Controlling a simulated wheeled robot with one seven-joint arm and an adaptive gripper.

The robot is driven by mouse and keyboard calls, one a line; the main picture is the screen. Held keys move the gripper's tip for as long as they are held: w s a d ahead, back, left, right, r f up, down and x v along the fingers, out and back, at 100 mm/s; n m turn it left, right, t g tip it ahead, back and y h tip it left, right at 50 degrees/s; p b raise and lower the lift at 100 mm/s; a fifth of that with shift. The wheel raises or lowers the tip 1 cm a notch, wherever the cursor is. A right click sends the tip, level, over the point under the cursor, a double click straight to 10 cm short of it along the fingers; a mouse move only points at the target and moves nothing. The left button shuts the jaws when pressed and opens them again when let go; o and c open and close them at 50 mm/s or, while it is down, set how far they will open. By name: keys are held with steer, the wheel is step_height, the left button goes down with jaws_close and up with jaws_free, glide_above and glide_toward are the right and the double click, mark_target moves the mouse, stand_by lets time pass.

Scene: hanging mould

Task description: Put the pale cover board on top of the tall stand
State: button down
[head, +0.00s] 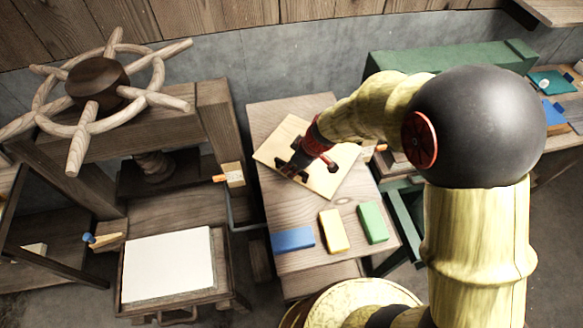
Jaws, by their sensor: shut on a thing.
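The pale cover board (338,178) is a thin square of light wood in the middle of the head view, turned at an angle. My gripper (293,170) is over the board and shut on it, with its fingers partly hidden by its own body. The board shows above the narrow wooden table top (290,108); I cannot tell whether they touch. This table may be the tall stand, but the view does not make that certain.
Blue (293,239), yellow (334,231) and green (373,222) blocks lie at the table's near end. A press with a spoked wheel (98,90) and a white sheet (168,264) are on the left. A green bench (450,60) stands behind my arm.

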steer(key=c, duration=1.9)
jaws_free()
steer(key=p+v, duration=0.2)
steer(key=v, duration=1)
steer(key=s+d+r+m+t+h, duration=0.3)
steer(key=s+d+r+m, duration=0.8)
steer(key=s+d+r, duration=0.3)
steer(key=s+r, duration=0.3)
steer(key=s, duration=0.2)
steer(key=shift+r+h, duration=0.15)
steer(key=shift+h, duration=0.25)
steer(key=shift+s, duration=0.1)
step_height(320, 180, down, 4)
steer(key=b, duration=0.4)
